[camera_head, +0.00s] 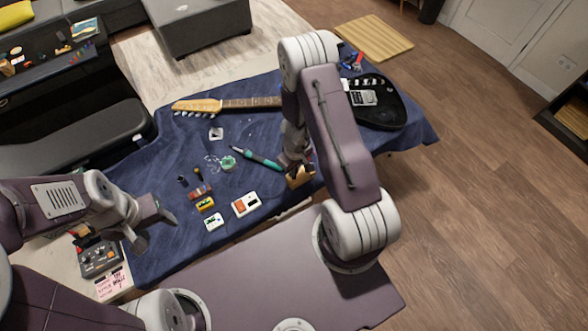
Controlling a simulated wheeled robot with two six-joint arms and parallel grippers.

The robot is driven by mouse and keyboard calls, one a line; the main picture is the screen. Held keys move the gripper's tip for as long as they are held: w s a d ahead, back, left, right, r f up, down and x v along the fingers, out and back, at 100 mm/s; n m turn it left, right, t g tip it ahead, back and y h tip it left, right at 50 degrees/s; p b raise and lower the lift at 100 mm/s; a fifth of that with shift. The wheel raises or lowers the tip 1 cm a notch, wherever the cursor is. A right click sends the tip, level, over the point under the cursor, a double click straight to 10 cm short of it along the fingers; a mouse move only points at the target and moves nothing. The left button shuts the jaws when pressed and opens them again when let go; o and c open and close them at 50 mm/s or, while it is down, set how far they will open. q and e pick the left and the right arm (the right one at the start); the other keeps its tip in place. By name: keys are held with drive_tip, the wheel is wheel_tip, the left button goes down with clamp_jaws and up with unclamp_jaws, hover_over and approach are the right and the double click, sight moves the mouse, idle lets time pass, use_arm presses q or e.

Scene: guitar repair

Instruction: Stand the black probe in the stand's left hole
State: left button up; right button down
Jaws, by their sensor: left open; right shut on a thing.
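A small tan wooden block (299,179), which looks like the stand, sits near the table's front edge, below the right arm. My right gripper (291,164) is just above and behind it, shut on what seems to be the black probe, a dark thing mostly hidden by the gripper and arm. The holes of the stand are too small to make out, and I cannot tell whether the probe touches it. My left gripper (152,222) is open and empty at the table's left front, apart from the small things there.
A teal-handled iron (262,160) lies left of my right gripper. A yellow box (205,204), a white and orange box (246,204) and other small parts lie on the blue cloth (165,245). A guitar (375,112) lies at the back right. A grey device (100,258) stands at left.

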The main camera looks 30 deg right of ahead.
drive_tip(key=shift+f+b, duration=0.35)
drive_tip(key=shift+f, duration=0.1)
drive_tip(key=c, duration=1)
unclamp_jaws()
wheel_tip(320, 180, up, 7)
drive_tip(key=p, duration=0.7)
drive_tip(key=shift+r, duration=0.1)
